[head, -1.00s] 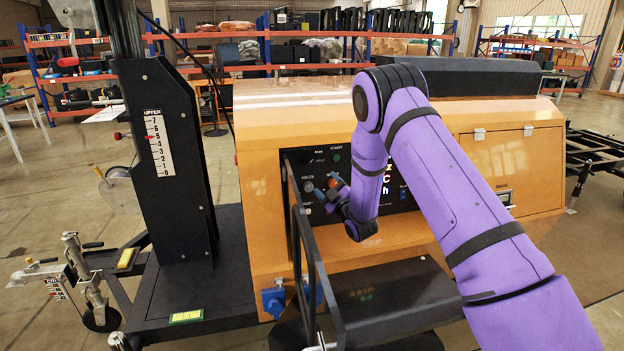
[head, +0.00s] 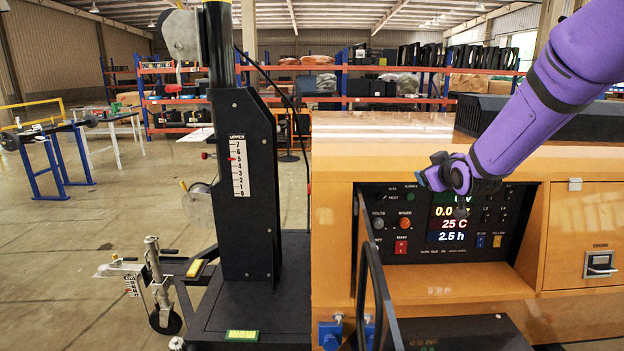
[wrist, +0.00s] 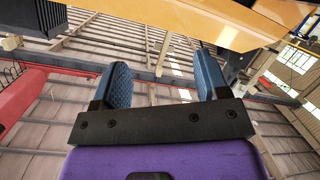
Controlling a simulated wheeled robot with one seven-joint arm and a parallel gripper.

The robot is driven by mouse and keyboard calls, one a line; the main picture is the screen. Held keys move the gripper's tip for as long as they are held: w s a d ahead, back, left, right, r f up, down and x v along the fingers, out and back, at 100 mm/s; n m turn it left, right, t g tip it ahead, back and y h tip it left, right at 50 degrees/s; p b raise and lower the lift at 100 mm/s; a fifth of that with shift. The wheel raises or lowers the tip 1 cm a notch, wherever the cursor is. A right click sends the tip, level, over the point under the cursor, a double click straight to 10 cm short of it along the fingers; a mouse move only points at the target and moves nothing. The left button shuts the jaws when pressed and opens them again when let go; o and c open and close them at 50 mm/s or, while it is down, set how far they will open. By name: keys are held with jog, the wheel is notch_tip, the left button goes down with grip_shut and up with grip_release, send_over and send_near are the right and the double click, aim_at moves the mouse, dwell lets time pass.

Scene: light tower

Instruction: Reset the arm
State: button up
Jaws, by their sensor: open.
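My gripper (head: 432,172) is in front of the light tower's control panel (head: 405,245), near its top edge, at the end of my purple arm. In the wrist view, two blue padded fingers (wrist: 164,85) stand wide apart with nothing between them. The panel shows lit readouts, an orange knob (head: 405,223), a grey knob (head: 378,223) and a red switch (head: 401,247). My arm and gripper cover part of the panel's upper readouts. The orange housing (head: 330,240) surrounds the panel.
A black mast column (head: 247,190) with a number scale stands left of the housing. A black panel door or frame (head: 372,270) juts out in front of the panel. A tow hitch with a jack (head: 157,285) is at lower left. Open floor (head: 60,270) lies to the left.

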jog(key=s+r+m+g, duration=0.2)
jog(key=s+r, duration=0.1)
jog(key=s, duration=0.7)
jog(key=s+r+m+g, duration=0.2)
jog(key=s+r+g, duration=0.15)
jog(key=s, duration=0.65)
jog(key=s+f+m+g, duration=0.1)
jog(key=s+g, duration=0.3)
jog(key=s, duration=1.9)
jog(key=shift+m+h, duration=0.3)
jog(key=shift+m, duration=0.2)
jog(key=shift+a+f, duration=0.1)
